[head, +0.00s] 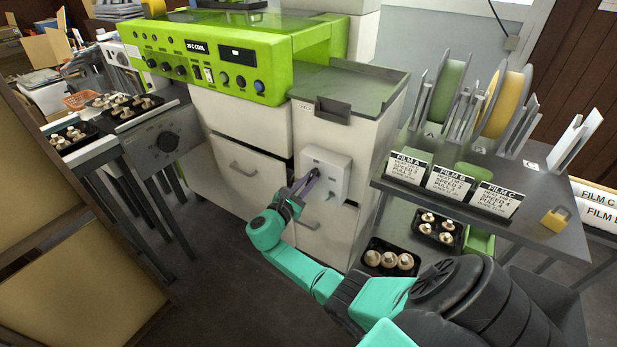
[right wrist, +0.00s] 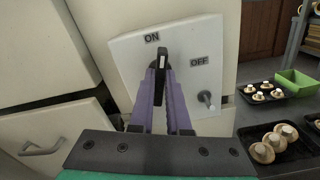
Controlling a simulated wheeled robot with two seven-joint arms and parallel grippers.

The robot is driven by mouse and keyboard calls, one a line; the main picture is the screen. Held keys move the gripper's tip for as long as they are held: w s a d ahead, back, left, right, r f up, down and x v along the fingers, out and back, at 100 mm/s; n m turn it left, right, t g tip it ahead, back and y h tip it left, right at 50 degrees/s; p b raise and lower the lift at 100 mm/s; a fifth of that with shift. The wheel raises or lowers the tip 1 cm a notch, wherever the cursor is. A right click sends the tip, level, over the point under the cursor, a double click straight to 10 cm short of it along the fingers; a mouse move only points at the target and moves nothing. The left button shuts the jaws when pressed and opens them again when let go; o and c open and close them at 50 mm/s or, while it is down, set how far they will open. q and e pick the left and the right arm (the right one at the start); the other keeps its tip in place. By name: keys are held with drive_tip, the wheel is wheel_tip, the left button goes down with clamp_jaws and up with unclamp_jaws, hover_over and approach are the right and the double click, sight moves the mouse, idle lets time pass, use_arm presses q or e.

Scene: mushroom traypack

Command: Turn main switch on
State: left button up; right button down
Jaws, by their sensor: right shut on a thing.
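The main switch (head: 326,172) is a pale grey box on the front of the white cabinet. In the right wrist view its plate (right wrist: 125,60) carries ON at upper left and OFF at right. A small grey lever or pin (right wrist: 207,98) sticks out below OFF. My right gripper (head: 313,174) reaches the box front. Its purple fingers (right wrist: 161,62) are shut at the plate just below ON, on what looks like the switch handle. My left gripper is out of view.
A green control panel (head: 225,60) tops the machine at left. Open floor lies left of my right arm.

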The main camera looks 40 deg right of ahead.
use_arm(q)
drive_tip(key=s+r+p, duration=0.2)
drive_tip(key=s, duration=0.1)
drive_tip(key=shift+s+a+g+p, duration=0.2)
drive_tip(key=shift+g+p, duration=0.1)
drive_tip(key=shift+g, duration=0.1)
use_arm(e)
drive_tip(key=n, duration=0.3)
drive_tip(key=shift+s+f+n, duration=0.15)
drive_tip(key=shift+f+n, duration=0.2)
drive_tip(key=shift+n, duration=0.05)
drive_tip(key=c, duration=0.9)
unclamp_jaws()
drive_tip(key=shift+r, duration=0.15)
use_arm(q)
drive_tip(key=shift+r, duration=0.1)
use_arm(e)
drive_tip(key=shift+a+r, duration=0.1)
drive_tip(key=shift+a, duration=0.05)
use_arm(q)
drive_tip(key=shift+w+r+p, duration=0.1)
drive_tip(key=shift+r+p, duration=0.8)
drive_tip(key=shift+p, duration=0.05)
use_arm(e)
drive_tip(key=v, duration=0.6)
drive_tip(key=shift+a, duration=0.45)
